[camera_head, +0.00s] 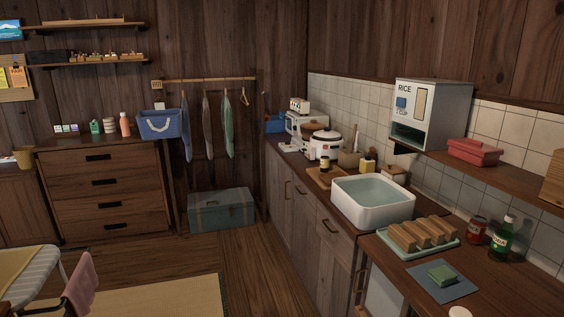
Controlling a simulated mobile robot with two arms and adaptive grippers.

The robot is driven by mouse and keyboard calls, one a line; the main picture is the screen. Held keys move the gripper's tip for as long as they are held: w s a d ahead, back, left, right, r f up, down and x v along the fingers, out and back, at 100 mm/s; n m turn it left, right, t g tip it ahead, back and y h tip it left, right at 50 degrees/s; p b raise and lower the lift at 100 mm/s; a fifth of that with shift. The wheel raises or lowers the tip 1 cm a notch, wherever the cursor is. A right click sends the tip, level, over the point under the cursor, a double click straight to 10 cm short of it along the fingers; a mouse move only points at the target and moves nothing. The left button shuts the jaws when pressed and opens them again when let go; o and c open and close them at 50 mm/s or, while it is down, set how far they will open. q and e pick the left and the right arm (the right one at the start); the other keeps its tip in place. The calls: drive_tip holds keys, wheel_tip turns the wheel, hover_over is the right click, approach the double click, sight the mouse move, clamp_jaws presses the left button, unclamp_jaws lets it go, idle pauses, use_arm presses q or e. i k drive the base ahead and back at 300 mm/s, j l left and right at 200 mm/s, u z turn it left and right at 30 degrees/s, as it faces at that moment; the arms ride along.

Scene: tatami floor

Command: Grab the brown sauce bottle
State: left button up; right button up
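No bottle here is clearly a brown sauce bottle. A small dark jar or bottle with a pale label (325,164) stands near the cutting board (321,178) on the far part of the counter. A yellowish container with a dark top (367,164) stands to its right, behind the sink. Both are too small to read. A green bottle (503,238) with a white cap stands upright on the near counter at the right, beside a red can (477,230). Neither of my grippers is in view.
The counter (511,285) runs along the right wall, with a white water-filled sink (372,208), a tray of blocks (415,247) and a rice cooker (325,145). A rice dispenser (431,114) stands on a shelf above. The floor (255,268) before the cabinets is clear.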

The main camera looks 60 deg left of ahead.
sight(325, 160)
drive_tip(key=u, duration=1.6)
drive_tip(key=i+j+z, duration=0.25)
drive_tip(key=z, duration=0.25)
drive_tip(key=i+j+z, duration=0.2)
drive_tip(key=j+z, duration=0.3)
drive_tip(key=i+l, duration=0.05)
drive_tip(key=l, duration=0.1)
